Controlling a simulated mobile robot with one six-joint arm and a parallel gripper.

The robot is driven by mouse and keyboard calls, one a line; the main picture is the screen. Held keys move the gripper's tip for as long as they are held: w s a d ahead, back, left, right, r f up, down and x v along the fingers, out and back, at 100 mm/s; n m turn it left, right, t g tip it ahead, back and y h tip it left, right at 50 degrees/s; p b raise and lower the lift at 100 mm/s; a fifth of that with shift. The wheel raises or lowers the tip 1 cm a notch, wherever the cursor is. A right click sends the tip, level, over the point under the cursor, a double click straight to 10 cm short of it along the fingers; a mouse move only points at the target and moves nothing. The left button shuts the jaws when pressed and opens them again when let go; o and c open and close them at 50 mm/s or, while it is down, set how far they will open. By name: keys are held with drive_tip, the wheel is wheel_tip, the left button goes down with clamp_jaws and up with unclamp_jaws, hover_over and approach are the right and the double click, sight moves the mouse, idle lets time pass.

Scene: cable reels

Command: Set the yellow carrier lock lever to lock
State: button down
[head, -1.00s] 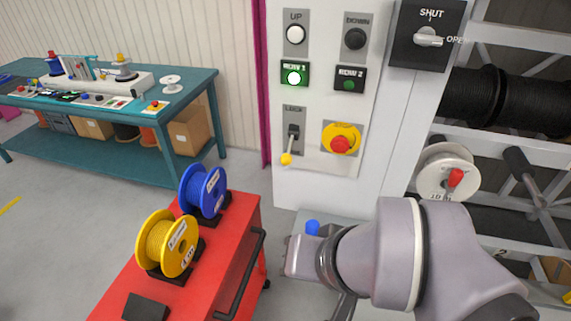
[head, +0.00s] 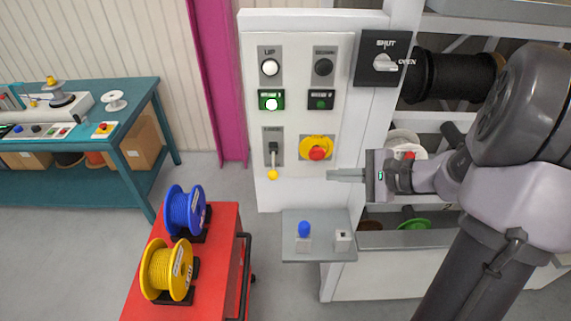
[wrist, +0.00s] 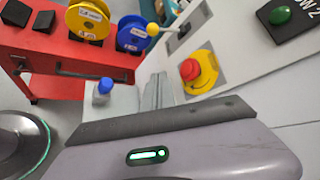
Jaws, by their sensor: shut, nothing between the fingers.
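The lock lever (head: 273,158) is on a grey plate marked LOCK on the white control panel (head: 338,75). It points down and ends in a yellow ball knob (head: 273,175). The knob also shows in the wrist view (wrist: 153,29), near the top centre. My gripper (head: 329,175) is shut and empty. In the head view it points left, to the right of the lever at about knob height, with a clear gap between them. In the wrist view the closed fingers (wrist: 158,80) point up toward the lever's plate and do not touch the knob.
A grey shelf (head: 320,254) below carries a blue knob (head: 304,229). A red cart (head: 220,270) with yellow and blue reels stands at lower left.

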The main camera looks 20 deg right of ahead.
sight(273, 164)
drive_tip(key=w+a+f+b, duration=0.1)
drive_tip(key=w+a+f, duration=0.2)
drive_tip(key=w+a, duration=0.3)
drive_tip(key=shift+a+b, duration=0.3)
drive_tip(key=shift+a, duration=1.5)
drive_tip(key=shift+r+g+p, duration=0.3)
drive_tip(key=shift+g+p, duration=0.1)
drive_tip(key=shift+p, duration=0.55)
